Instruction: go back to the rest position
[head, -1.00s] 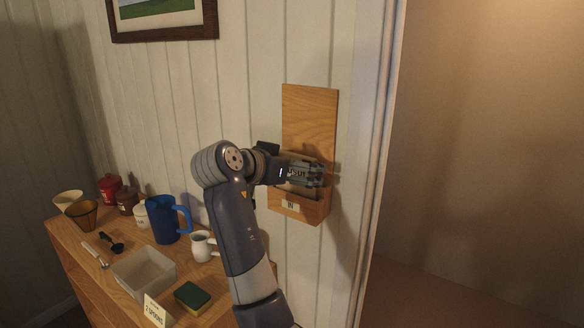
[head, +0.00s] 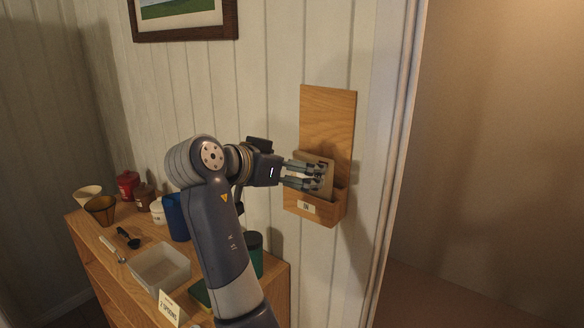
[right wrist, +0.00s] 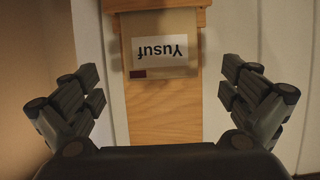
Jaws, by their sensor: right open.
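My right gripper (head: 322,176) is open in front of the wooden wall holder (head: 328,118), its fingers pointing at the pocket. A brown envelope (head: 328,160) stands in the holder's pocket, partly hidden by the fingers. In the right wrist view, the spread fingers of my right gripper (right wrist: 160,85) have nothing between them, and the envelope (right wrist: 186,28) lies beyond them with a white label reading "Yusuf", upside down. The holder's wooden back (right wrist: 165,110) also shows there. My left gripper is not in view.
A wooden cabinet (head: 92,238) stands at lower left, holding a white tray (head: 160,268), a blue pitcher (head: 176,218), jars, cups and a green canister (head: 254,248). A door frame (head: 388,150) rises right of the holder. A framed picture (head: 185,30) hangs above.

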